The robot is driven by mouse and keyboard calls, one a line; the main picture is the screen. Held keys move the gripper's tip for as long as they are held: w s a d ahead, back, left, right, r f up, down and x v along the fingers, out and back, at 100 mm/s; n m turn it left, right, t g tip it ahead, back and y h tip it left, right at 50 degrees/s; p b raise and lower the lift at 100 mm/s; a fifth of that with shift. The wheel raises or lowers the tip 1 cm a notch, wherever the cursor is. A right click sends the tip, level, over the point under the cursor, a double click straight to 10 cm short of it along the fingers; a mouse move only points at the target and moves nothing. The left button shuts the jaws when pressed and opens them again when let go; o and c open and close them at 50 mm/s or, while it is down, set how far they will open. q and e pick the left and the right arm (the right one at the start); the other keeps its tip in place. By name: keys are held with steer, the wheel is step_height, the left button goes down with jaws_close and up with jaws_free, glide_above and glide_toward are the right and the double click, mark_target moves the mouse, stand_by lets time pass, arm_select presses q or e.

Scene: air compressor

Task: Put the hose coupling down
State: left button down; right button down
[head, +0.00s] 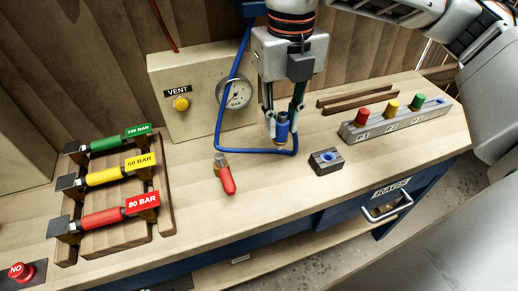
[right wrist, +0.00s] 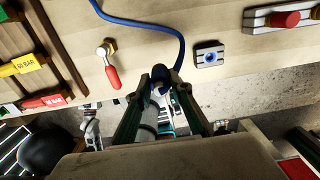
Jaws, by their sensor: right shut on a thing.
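My right gripper (head: 283,118) points down over the worktop, right of the gauge box. It is shut on the hose coupling (head: 282,130), a blue piece with a brass-coloured lower end, held roughly upright above the wood. The coupling shows between the fingers in the right wrist view (right wrist: 160,74). The blue hose (head: 216,125) loops down past the gauge and round to the coupling. A small grey block with a blue-ringed hole (head: 326,160) sits right of and nearer than the coupling. My left gripper is not seen.
A red-handled valve (head: 226,176) lies left of the coupling. The gauge box (head: 190,120) with a yellow VENT button stands behind. Levers in green, yellow and red (head: 105,175) are at left. A rail with coloured caps (head: 390,119) is at right. The worktop's front edge is near the block.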

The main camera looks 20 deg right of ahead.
mark_target(280, 148)
steer(key=shift+f+b, duration=0.5)
steer(key=shift+f, duration=4)
steer(key=c, duration=1.8)
jaws_free()
steer(key=shift+r+p, duration=0.75)
steer(key=shift+r, duration=5.4)
steer(key=shift+f, duration=0.1)
